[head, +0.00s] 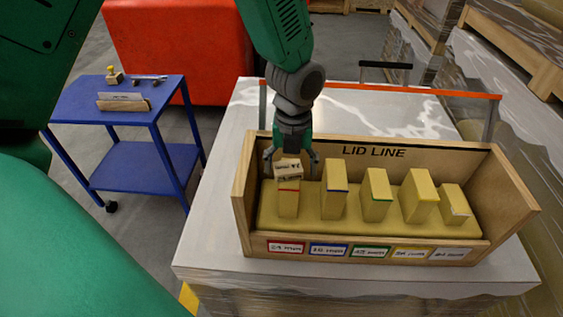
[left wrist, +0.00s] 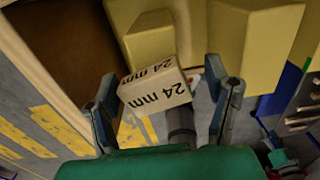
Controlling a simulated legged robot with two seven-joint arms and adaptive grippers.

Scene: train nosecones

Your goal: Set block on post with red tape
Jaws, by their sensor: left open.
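The wooden block (head: 288,170), marked "24 mm", appears to sit on top of the leftmost yellow post (head: 288,203), which carries red tape. It looks slightly turned relative to the post. My left gripper (head: 291,158) is right above, pointing down, with its fingers open on either side of the block. In the left wrist view the block (left wrist: 155,91) lies between the spread fingertips of the left gripper (left wrist: 167,98), with gaps beside it. Whether the block's underside rests flat on the post is hidden. My right gripper is not in view.
The wooden "LID LINE" box (head: 375,150) holds several other yellow posts (head: 377,195) with coloured tape, right of the red one. Its side walls stand close by. A blue cart (head: 120,105) with small items stands at left. An orange rail (head: 400,91) runs behind.

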